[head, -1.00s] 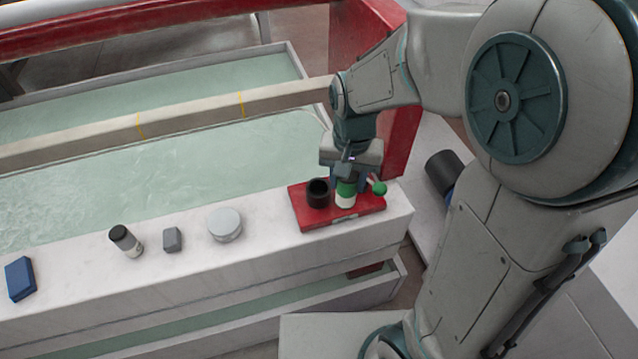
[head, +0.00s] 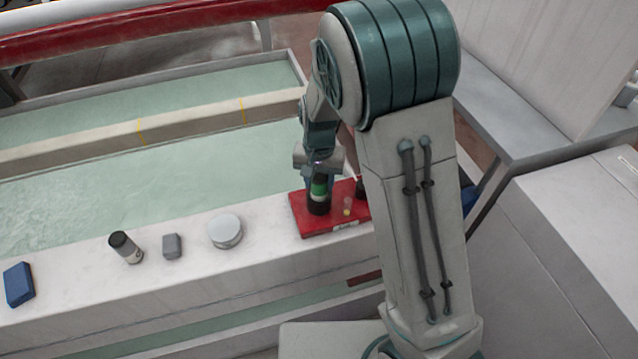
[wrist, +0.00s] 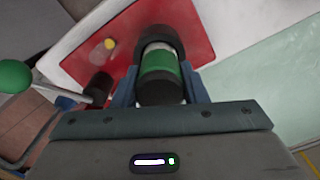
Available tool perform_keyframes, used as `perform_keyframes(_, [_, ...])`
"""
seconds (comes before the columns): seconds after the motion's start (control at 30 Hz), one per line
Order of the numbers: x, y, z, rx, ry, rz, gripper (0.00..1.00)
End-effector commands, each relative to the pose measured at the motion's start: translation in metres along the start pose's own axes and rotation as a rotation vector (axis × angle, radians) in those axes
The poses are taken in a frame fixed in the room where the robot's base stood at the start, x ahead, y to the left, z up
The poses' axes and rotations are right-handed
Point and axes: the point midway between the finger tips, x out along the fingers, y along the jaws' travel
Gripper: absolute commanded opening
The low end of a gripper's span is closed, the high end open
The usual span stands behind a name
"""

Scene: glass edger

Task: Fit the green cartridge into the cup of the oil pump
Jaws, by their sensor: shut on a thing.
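The green cartridge (head: 319,187) is upright in my gripper (head: 318,178), its dark end toward the wrist camera. In the wrist view the cartridge (wrist: 160,64) sits between both fingers (wrist: 160,92). Its far end, with a white band, is inside the rim of the black cup (wrist: 152,33). In the head view the cup (head: 318,206) is directly under the green part. I cannot tell how deep the cartridge sits. The oil pump's red base (head: 322,228) is on the white ledge. A green knob (wrist: 14,76) shows at the wrist view's left edge.
A small clear piece with a yellow spot (head: 347,208) and a dark part (head: 361,188) stand right of the cup.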

Motion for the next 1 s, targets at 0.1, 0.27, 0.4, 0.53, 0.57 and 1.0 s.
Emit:
perform_keyframes(0.1, [0.014, 0.001, 0.0, 0.0, -0.001, 0.001, 0.13])
perform_keyframes(0.27, [0.013, 0.0, 0.0, -0.001, 0.001, 0.0, 0.13])
perform_keyframes(0.4, [0.016, 0.0, 0.0, 0.0, 0.001, 0.0, 0.13])
perform_keyframes(0.53, [0.017, 0.0, 0.0, 0.0, 0.001, 0.0, 0.59])
perform_keyframes(0.57, [0.017, 0.0, 0.0, 0.0, 0.001, 0.0, 0.61])
perform_keyframes(1.0, [0.0, -0.001, -0.001, 0.0, 0.004, -0.003, 0.61])
